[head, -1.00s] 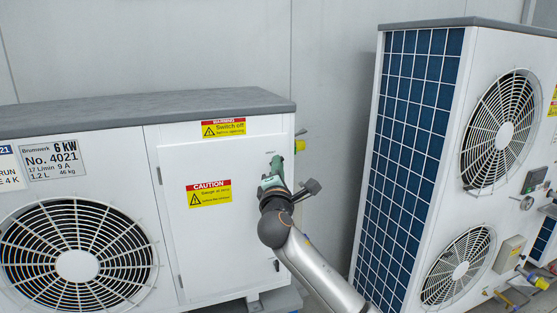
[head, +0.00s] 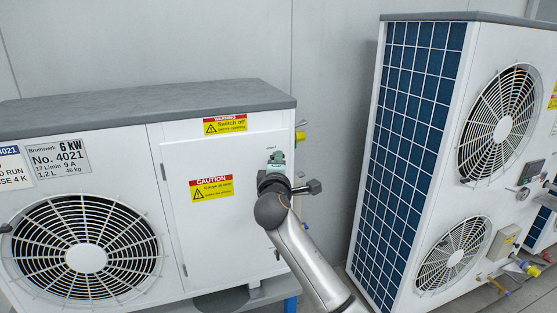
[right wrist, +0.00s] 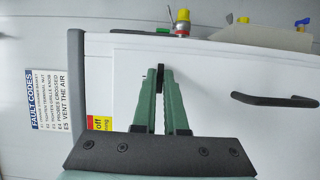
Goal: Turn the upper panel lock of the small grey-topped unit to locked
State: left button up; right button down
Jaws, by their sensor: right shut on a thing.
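The small grey-topped unit (head: 160,104) stands at the left in the head view, with a white front panel (head: 225,240). My right gripper (head: 275,158) is at the upper right of this panel. In the right wrist view its green fingers (right wrist: 160,76) are shut on the small black upper panel lock (right wrist: 160,68). The fingers cover much of the lock, and I cannot tell its exact angle. A black bar handle (right wrist: 273,99) is on the panel, clear of the fingers. My left gripper is not in view.
A tall unit with a blue grille (head: 412,140) stands at the right, across a gap. Yellow warning labels (head: 212,188) are on the panel. A red-and-yellow fitting (right wrist: 183,22) juts from the unit's side near my fingers.

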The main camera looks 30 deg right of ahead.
jog(key=c, duration=1)
grip_release()
jog(key=shift+o, duration=0.2)
jog(key=shift+s, duration=0.1)
jog(key=b+v, duration=0.1)
jog(key=v, duration=1.1)
jog(key=shift+s+a, duration=0.1)
jog(key=shift+a, duration=0.05)
